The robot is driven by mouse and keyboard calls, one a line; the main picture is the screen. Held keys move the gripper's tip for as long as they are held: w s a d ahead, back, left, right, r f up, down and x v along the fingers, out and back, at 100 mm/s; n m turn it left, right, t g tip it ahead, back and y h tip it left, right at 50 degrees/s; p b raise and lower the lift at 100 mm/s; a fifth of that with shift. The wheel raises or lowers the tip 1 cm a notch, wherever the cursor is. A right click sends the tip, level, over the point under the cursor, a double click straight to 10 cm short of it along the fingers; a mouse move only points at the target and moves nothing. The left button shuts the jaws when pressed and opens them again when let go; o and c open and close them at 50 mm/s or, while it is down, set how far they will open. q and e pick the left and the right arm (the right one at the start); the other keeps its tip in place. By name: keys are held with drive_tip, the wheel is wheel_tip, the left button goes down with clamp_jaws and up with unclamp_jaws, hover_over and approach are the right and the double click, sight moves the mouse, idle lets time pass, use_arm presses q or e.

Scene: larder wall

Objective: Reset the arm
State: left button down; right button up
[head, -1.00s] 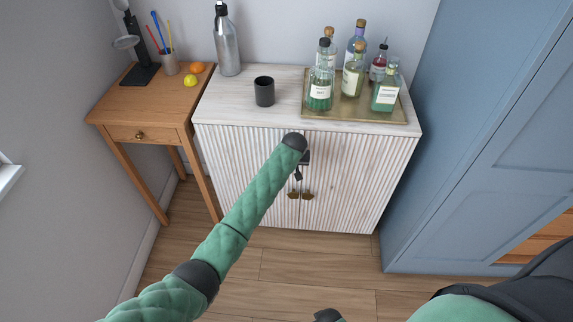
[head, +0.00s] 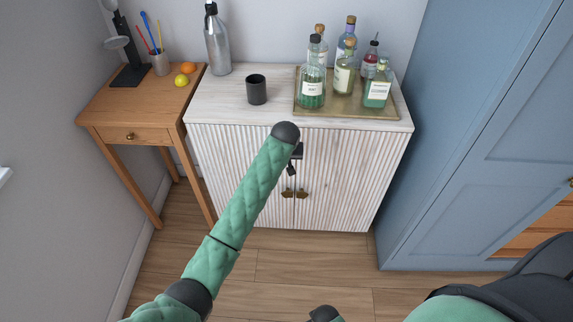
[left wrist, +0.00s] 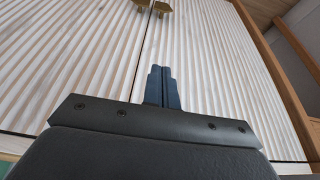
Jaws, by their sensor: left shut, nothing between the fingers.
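My left arm reaches in from the lower left in the head view, in front of a white ribbed cabinet (head: 235,165). My left gripper (head: 291,170) hangs at the arm's end, above the two brass door handles (head: 295,193). In the left wrist view the left gripper (left wrist: 161,75) has its fingers together with nothing between them, facing the seam of the closed doors. The brass handles also show at the top of that view (left wrist: 152,5). I cannot tell any contact with the doors. My right gripper is not identifiable; only a dark piece shows at the bottom edge.
A dark cup (head: 256,90), a metal bottle (head: 217,42) and a tray (head: 345,109) of several bottles stand on the cabinet. A wooden side table (head: 125,108) is at left, a blue cupboard (head: 465,140) at right. The wooden floor (head: 275,265) in front is clear.

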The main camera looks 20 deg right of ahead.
use_arm(q)
drive_tip(key=s+a+f+g, duration=0.1)
drive_tip(key=s+a+f, duration=0.5)
drive_tip(key=f, duration=0.3)
drive_tip(key=s+a+f+n, duration=0.1)
drive_tip(key=s+a+f, duration=0.5)
drive_tip(key=s+f, duration=0.15)
drive_tip(key=s+a+f+g, duration=0.1)
drive_tip(key=s+a+f, duration=0.5)
drive_tip(key=f, duration=0.3)
drive_tip(key=s+a+f, duration=0.4)
drive_tip(key=s+a, duration=0.3)
drive_tip(key=s, duration=0.2)
drive_tip(key=s+a+f, duration=0.5)
drive_tip(key=s+a, duration=0.1)
drive_tip(key=s, duration=0.3)
drive_tip(key=s+a+f, duration=0.5)
drive_tip(key=s+a, duration=0.2)
drive_tip(key=s, duration=0.2)
drive_tip(key=shift+a+n+g+y, duration=0.3)
drive_tip(key=shift+g, duration=0.1)
